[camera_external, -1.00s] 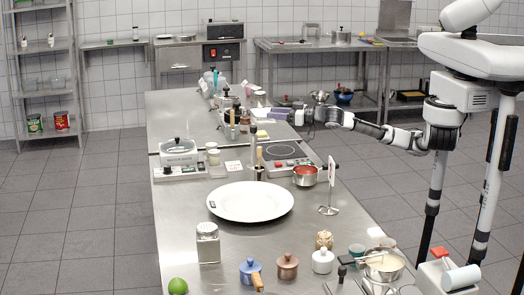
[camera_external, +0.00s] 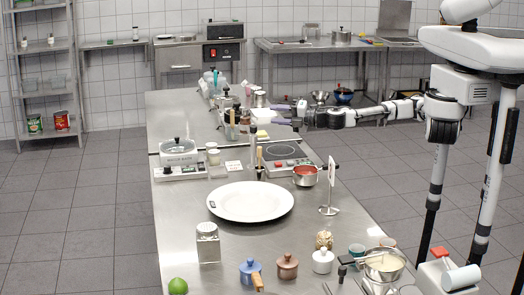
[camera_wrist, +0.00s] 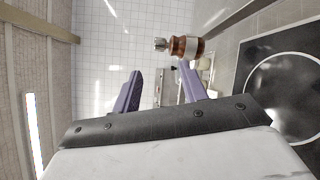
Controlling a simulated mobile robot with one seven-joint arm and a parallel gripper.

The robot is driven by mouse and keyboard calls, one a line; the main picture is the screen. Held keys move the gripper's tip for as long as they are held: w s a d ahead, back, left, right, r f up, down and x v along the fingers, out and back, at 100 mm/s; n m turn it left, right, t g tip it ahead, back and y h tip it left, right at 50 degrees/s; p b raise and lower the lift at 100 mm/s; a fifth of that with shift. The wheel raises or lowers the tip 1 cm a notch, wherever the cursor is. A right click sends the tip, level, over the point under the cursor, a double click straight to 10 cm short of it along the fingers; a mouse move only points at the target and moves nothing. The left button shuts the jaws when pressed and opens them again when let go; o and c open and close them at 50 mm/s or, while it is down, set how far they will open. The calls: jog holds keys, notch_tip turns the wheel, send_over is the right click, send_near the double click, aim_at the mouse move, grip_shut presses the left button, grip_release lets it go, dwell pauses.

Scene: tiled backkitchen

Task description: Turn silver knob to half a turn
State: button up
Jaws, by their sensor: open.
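No silver knob can be made out for certain. The cooktop (camera_external: 284,150) has a dark round plate and a front control strip (camera_external: 291,163) with a small red mark, too small to read. In the wrist view the black cooktop plate (camera_wrist: 285,85) is at the right. My gripper (camera_external: 284,113) is above the table behind the cooktop, its two purple fingers apart. In the wrist view my gripper (camera_wrist: 160,78) is open, with nothing held between the fingers. A brown bottle with a silvery top (camera_wrist: 187,46) shows beyond the right finger, apparently not touching it.
A red-filled pot (camera_external: 305,176) and a sign on a stand (camera_external: 329,190) are in front of the cooktop. A white plate (camera_external: 250,203) lies on the steel table (camera_external: 180,225). A lidded appliance (camera_external: 179,158) is at the left. Several bottles and containers crowd the table's far end.

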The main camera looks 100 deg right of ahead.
aim_at(246, 109)
jog(key=w+d+n, duration=0.2)
jog(key=w+n, duration=0.1)
jog(key=n, duration=0.1)
jog(key=w+d+n, duration=0.2)
jog(key=w+n, duration=0.2)
jog(key=n, duration=0.1)
jog(key=w+d+n, duration=0.2)
jog(key=w+n, duration=0.1)
jog(key=n, duration=0.2)
jog(key=shift+w+d, duration=0.2)
jog(key=shift+w, duration=0.05)
grip_shut()
